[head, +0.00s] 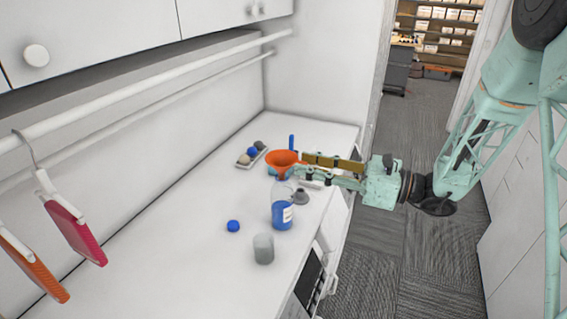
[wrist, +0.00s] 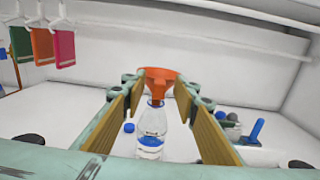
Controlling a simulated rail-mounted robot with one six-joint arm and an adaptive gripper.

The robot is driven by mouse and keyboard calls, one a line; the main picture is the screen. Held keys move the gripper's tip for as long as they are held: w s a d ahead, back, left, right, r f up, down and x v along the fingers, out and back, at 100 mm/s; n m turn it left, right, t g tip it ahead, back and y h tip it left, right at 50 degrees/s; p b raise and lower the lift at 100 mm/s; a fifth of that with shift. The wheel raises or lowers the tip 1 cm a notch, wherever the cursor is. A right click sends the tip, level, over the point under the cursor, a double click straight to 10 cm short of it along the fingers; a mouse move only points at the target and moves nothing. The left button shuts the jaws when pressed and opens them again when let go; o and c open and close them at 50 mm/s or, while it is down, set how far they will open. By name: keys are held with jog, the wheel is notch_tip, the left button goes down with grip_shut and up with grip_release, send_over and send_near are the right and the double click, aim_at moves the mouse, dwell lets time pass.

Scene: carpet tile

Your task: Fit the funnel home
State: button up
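The orange funnel (head: 283,158) is upright at the tips of my gripper (head: 286,168), directly over the clear bottle (head: 282,208) with blue contents and a white label. In the wrist view the funnel (wrist: 159,78) fills the gap between the two fingertips (wrist: 160,88), which appear to be shut on its cone. Its spout points down at the mouth of the bottle (wrist: 152,135). I cannot tell how far the spout is inside the neck. The bottle stands upright on the white counter.
A blue cap (head: 233,226) and a grey cup (head: 263,248) are on the counter in front of the bottle. A small grey object (head: 300,196) is right beside it. A tray with several balls (head: 250,155) lies behind. Hangers with cloths (head: 75,230) hang at left.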

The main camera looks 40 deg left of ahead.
jog(key=shift+s+a, duration=0.1)
jog(key=shift+a, duration=0.2)
jog(key=shift+c, duration=0.6)
jog(key=c, duration=0.7)
